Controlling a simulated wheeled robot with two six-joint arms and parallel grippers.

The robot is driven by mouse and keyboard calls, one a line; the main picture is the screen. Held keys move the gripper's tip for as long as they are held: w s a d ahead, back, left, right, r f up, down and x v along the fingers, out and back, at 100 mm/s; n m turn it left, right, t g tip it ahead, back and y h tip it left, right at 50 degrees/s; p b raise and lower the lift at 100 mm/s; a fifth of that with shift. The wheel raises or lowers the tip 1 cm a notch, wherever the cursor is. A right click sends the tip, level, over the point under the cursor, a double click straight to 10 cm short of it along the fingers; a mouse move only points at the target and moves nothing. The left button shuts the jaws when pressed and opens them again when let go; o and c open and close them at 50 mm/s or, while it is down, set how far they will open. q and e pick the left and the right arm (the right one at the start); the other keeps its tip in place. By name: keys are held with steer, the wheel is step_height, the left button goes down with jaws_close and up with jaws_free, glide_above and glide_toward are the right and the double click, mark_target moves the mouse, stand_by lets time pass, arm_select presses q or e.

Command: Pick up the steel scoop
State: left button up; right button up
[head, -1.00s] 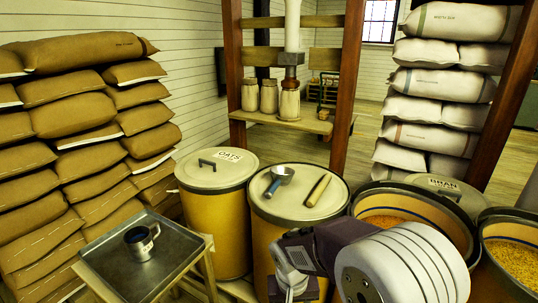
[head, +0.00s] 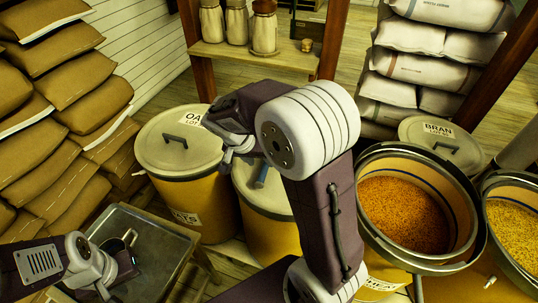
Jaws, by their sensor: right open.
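The steel scoop shows only as a short blue handle (head: 261,176) on the lid of the middle yellow drum (head: 270,203); the rest is hidden by my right gripper and arm. My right gripper (head: 228,158) is open, over the left part of that lid, close to the scoop; I cannot tell whether it touches it. My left gripper (head: 124,266) is at the lower left over the metal tray (head: 160,258), beside a steel mug (head: 131,237). Whether its jaws are open or shut is unclear.
A lidded oats drum (head: 180,140) stands left of the middle drum. Open bins of orange grain (head: 403,213) and yellow grain (head: 515,235) are at the right, with a lidded bran drum (head: 440,145) behind. Sacks (head: 70,72) and a jar shelf (head: 250,55) border the area.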

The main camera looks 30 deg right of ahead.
mark_target(264, 166)
steer(key=shift+w+d+f, duration=0.1)
steer(key=shift+f, duration=0.15)
steer(key=b+x, duration=0.1)
steer(key=x, duration=0.3)
steer(key=shift+w+d+f, duration=0.1)
steer(key=shift+f, duration=0.35)
steer(key=shift+r, duration=0.1)
steer(key=shift+c, duration=0.7)
jaws_close()
